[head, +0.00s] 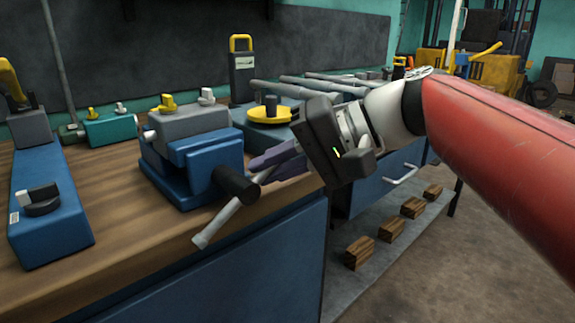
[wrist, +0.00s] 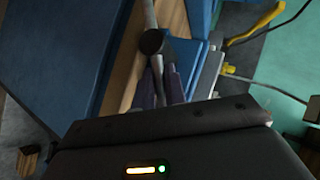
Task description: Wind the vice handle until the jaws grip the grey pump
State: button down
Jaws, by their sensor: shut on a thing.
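The blue vice (head: 205,168) stands at the bench's front edge. The grey pump (head: 190,122), with yellow and white fittings on top, sits at its jaws; I cannot tell whether both jaws touch it. In the wrist view the fingers (wrist: 161,88) lie at the handle (wrist: 150,14), beside the blue vice (wrist: 203,18).
A blue fixture (head: 50,200) with a black knob stands at the left of the bench. A teal box (head: 108,130) is behind the vice, and a yellow disc (head: 269,114) sits behind my gripper. Wooden blocks (head: 388,224) lie on the low shelf. Free wood shows left of the vice.

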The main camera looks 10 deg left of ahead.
jog(key=shift+w+d+f+m+g+y+b, duration=0.15)
jog(key=shift+f+m+g+y+b, duration=0.55)
jog(key=shift+f+m+y+b, duration=0.65)
jog(key=shift+w+d+f+m+g+y+b, duration=0.1)
jog(key=shift+f+m+g+y+b, duration=0.65)
jog(key=shift+m+y+b, duration=0.65)
jog(key=shift+s+y+p, duration=0.1)
jog(key=shift+y+p, duration=0.25)
jog(key=c, duration=1.5)
grip_release()
jog(key=shift+r, duration=0.1)
jog(key=shift+o, duration=0.2)
jog(key=w+d, duration=0.1)
jog(key=d, duration=0.6)
jog(key=shift+w+d+f, duration=0.2)
jog(key=shift+d+f, duration=0.15)
